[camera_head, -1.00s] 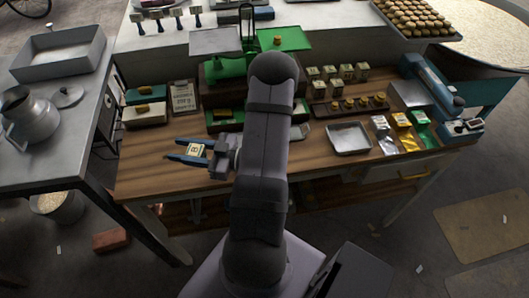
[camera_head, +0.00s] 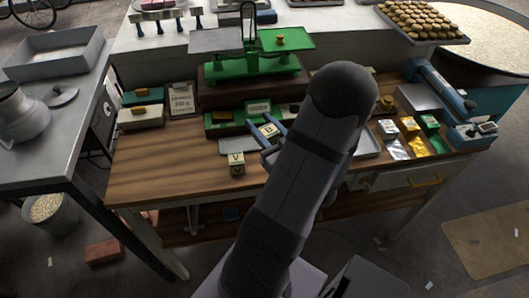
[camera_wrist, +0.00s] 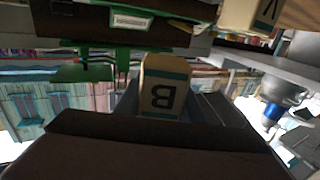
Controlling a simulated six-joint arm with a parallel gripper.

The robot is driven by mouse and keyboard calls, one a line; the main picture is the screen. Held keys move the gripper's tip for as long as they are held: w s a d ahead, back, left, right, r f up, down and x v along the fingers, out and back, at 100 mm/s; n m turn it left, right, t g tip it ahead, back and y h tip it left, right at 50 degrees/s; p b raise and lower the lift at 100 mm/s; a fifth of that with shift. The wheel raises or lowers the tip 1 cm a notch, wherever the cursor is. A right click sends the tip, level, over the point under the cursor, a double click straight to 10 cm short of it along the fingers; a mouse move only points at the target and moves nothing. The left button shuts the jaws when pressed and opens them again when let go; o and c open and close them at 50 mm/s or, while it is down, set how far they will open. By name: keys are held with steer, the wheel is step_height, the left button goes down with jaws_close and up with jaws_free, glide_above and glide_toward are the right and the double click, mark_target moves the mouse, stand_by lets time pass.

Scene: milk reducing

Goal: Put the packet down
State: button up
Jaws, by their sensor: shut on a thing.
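My gripper (camera_head: 268,136), with blue fingers, is shut on a cream packet marked B (camera_head: 268,130). It is over the middle of the wooden table, in front of the green tray. In the wrist view the packet (camera_wrist: 163,92) sits upside down in the picture, between the jaws. I cannot tell whether its base touches the table. A second small packet marked V (camera_head: 237,163) stands on the table to the left of my gripper and nearer the front. It also shows at the top right of the wrist view (camera_wrist: 262,14).
A green balance scale (camera_head: 250,66) stands behind, with a green tray (camera_head: 222,125) before it. A sign card (camera_head: 181,99) and boxes are at the left. Silver, gold and green pouches (camera_head: 415,145) lie at the right. My arm hides part of a metal tray (camera_head: 368,146). The left tabletop is clear.

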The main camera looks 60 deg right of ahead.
steer(key=shift+f, duration=2.95)
steer(key=shift+f, duration=0.1)
steer(key=shift+f+p, duration=0.45)
steer(key=shift+f, duration=1.3)
steer(key=shift+f, duration=0.1)
steer(key=o, duration=1.2)
